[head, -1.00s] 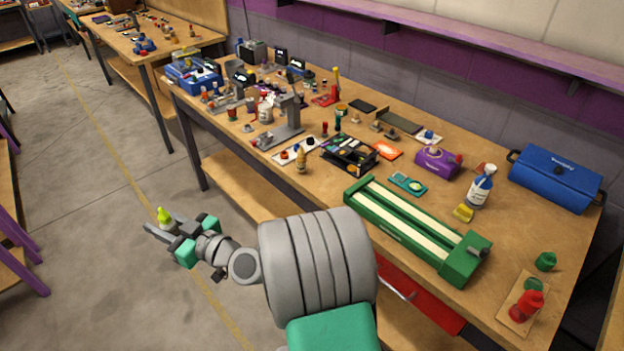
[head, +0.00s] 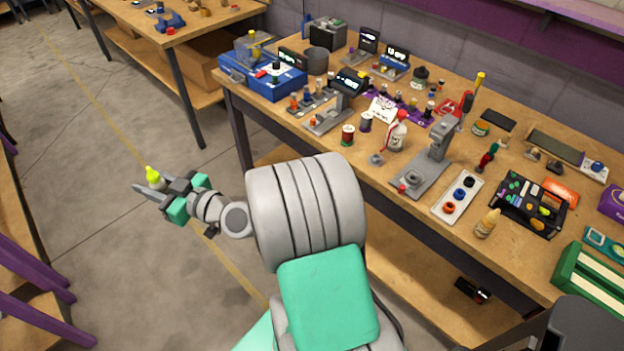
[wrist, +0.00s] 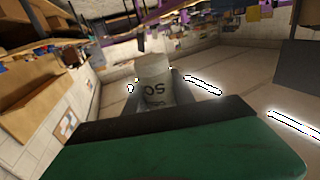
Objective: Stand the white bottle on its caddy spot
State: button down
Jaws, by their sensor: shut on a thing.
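My gripper (head: 150,190) is out over the open floor, left of the workbench. It is shut on a small white bottle with a yellow-green tip (head: 153,178). In the wrist view the white bottle (wrist: 155,80) stands between the two fingers, with dark print on its side. A black compartment tray (head: 500,208) with several small items is on the bench at the right. I cannot tell which spot on the bench is the caddy spot. Another white bottle with a red tip (head: 397,136) stands mid-bench.
The workbench (head: 330,172) is crowded. A grey press-like stand (head: 437,150), a white strip with coloured caps (head: 457,197), an amber bottle (head: 487,223) and a blue box (head: 262,78) stand on it. A green case (head: 590,275) is at the right edge.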

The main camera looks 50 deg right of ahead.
aim_at(543, 209)
jog(key=i, duration=1.3)
jog(key=z, duration=3.75)
jog(key=i, duration=0.5)
jog(key=z, duration=0.05)
